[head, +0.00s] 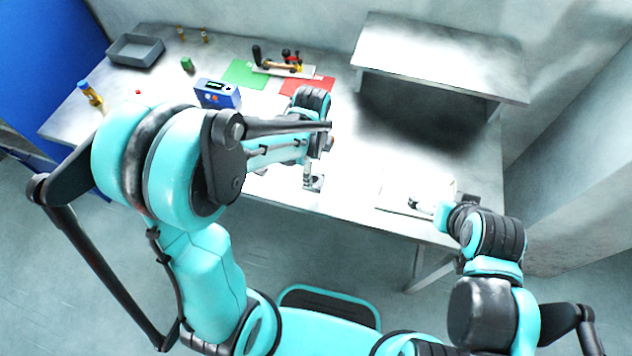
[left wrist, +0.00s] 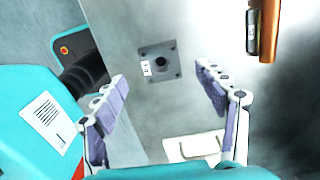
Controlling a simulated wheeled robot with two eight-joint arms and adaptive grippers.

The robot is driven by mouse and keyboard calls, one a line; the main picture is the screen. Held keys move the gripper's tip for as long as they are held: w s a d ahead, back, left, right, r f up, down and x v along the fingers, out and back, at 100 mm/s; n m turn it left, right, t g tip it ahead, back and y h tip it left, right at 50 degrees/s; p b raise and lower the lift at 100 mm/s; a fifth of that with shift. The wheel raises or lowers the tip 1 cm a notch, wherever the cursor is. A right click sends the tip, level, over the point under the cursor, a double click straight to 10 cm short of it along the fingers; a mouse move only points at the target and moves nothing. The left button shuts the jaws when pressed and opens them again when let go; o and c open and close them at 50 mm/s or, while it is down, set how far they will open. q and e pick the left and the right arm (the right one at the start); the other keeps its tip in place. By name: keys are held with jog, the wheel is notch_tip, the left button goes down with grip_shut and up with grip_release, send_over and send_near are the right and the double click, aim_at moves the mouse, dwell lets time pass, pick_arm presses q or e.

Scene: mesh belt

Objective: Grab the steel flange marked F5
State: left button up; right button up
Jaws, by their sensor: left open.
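In the left wrist view a square grey steel flange (left wrist: 172,52) with a dark central hole lies flat on the table. A small white label is on its left side; its mark is too small to read. My left gripper (left wrist: 165,88) is open, with one finger on either side of the flange in the picture and nothing between them. In the head view the left gripper (head: 311,176) is low over the table's front part, partly hidden by my arm. My right gripper (head: 421,205) is at the table's right front; its jaws are too small to judge.
A pale board (head: 392,205) lies near the right gripper. A raised shelf (head: 440,55) stands at the back right. A blue device (head: 217,94), green mat (head: 243,74), red mat (head: 308,87) and grey bin (head: 135,50) are at left. A copper-coloured part (left wrist: 268,30) shows in the left wrist view.

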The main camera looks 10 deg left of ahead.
aim_at(314, 181)
pick_arm(q)
notch_tip(314, 181, down, 5)
jog(key=shift+w+d+r+b, duration=0.1)
jog(key=shift+d+r+b, duration=0.05)
jog(key=shift+b, duration=0.8)
jog(key=shift+r, duration=0.1)
jog(key=c, duration=1.5)
jog(key=shift+c, duration=0.2)
